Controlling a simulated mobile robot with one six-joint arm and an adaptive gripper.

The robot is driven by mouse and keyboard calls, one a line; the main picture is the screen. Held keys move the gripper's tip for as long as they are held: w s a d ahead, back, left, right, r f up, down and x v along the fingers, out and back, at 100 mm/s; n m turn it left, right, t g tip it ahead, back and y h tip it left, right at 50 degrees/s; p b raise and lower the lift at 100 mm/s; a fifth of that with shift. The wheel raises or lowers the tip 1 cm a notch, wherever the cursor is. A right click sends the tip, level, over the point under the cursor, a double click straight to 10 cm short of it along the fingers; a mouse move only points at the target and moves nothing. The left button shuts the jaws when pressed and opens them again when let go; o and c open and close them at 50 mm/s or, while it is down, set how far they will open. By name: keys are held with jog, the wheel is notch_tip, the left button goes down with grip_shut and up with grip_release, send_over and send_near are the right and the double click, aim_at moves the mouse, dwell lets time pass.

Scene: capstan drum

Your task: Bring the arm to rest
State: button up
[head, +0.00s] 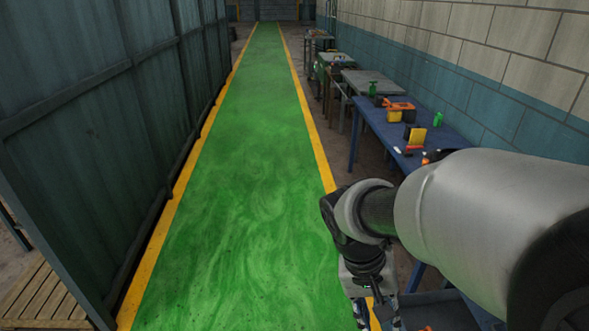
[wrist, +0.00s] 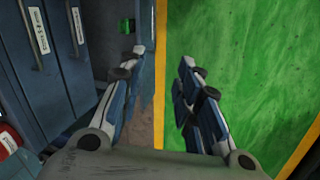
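My arm reaches in from the right side of the head view and bends down at the wrist. My gripper (head: 378,316) hangs low at the bottom of that view, by the yellow line along the walkway's right edge. In the wrist view my gripper (wrist: 163,57) has its two fingers spread apart with nothing between them. Bare floor, the yellow line and the green walkway (wrist: 240,60) show beyond the fingers. The gripper touches nothing that I can see.
A blue table (head: 380,122) with tools stands along the right wall, with more benches beyond. A dark partition (head: 95,130) lines the left, with a wooden pallet (head: 45,298). Labelled blue drawers (wrist: 45,60) stand left in the wrist view. The green walkway (head: 245,150) is clear.

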jog(key=s+a+r+n+t+y, duration=0.1)
jog(key=s+r+t+y, duration=0.2)
jog(key=s+r+t, duration=0.2)
jog(key=shift+s+r+n+t, duration=0.4)
jog(key=shift+s+r, duration=1.3)
jog(key=shift+s, duration=0.85)
